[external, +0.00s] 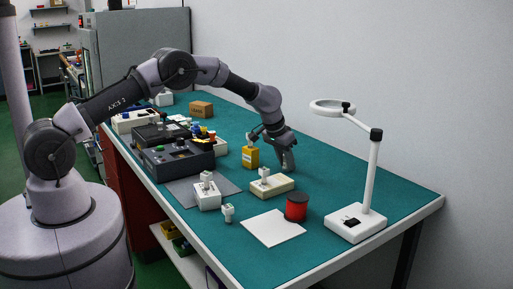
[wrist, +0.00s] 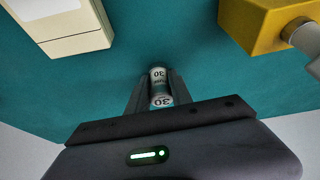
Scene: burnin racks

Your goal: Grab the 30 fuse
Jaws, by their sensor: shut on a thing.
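The 30 fuse (wrist: 158,82) is a small cylinder with a pale label reading "30", seen upside down in the wrist view. My gripper (wrist: 156,92) is shut on it, with a dark finger on each side. In the external view my gripper (external: 285,163) is low over the green bench, to the right of a yellow box. The fuse is not clearly visible there. I cannot tell whether the fuse still touches the bench.
The yellow box (external: 250,157) stands close by; it also shows in the wrist view (wrist: 262,25). A cream block (external: 273,187) lies in front. A red spool (external: 297,207), white paper (external: 272,229) and a magnifier lamp (external: 356,222) are to the right. Dark instruments (external: 178,160) fill the left.

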